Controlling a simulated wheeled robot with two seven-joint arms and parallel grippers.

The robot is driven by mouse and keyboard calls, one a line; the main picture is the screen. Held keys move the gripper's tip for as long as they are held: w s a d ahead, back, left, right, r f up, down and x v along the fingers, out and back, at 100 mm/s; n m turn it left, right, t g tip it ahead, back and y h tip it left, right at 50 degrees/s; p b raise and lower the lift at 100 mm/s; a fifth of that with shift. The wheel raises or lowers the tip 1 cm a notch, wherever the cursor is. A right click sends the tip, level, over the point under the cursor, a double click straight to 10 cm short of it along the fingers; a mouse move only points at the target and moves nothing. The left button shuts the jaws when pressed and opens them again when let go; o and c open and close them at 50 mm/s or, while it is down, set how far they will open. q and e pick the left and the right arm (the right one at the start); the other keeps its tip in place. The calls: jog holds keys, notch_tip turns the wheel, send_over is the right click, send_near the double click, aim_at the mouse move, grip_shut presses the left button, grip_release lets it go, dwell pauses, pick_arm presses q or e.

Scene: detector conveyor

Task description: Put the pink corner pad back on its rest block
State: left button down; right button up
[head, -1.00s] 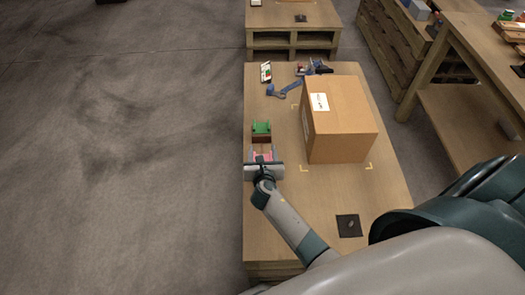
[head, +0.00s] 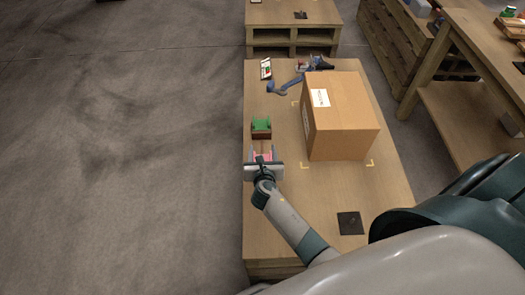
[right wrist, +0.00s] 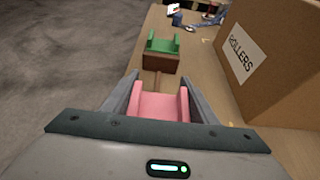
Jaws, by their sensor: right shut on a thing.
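The pink corner pad (right wrist: 160,106) is held between the two fingers of my right gripper (right wrist: 160,92), which is shut on it. The same pad (head: 262,155) shows as a small pink patch in the head view, with my right gripper (head: 263,160) around it near the table's left edge. A green corner pad (right wrist: 162,44) sits on a dark brown block (right wrist: 159,62) just beyond, apart from the pink pad. No free rest block for the pink pad can be made out clearly; what is under the pad is hidden. My left gripper is not in view.
A large cardboard box (head: 342,115) stands to the right of the pads, within yellow corner marks. A blue device (head: 290,84) and a small card-like panel (head: 266,69) lie at the far end. A black square plate (head: 350,223) lies at the near right.

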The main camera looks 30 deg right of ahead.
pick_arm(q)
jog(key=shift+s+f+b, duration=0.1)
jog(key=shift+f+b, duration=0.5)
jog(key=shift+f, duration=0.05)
pick_arm(e)
jog(key=shift+s+f, duration=0.1)
jog(key=shift+f, duration=0.65)
jog(key=o, duration=1.2)
jog(key=shift+f, duration=0.15)
jog(key=shift+s+a+r, duration=0.15)
jog(key=shift+s+r, duration=0.05)
jog(key=shift+r, duration=0.1)
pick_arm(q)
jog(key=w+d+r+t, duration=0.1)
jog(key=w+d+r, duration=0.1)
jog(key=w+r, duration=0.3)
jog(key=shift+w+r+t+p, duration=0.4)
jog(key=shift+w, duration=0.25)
pick_arm(e)
jog(key=v, duration=1.6)
jog(key=shift+s+a, duration=0.15)
jog(key=shift+s, duration=0.2)
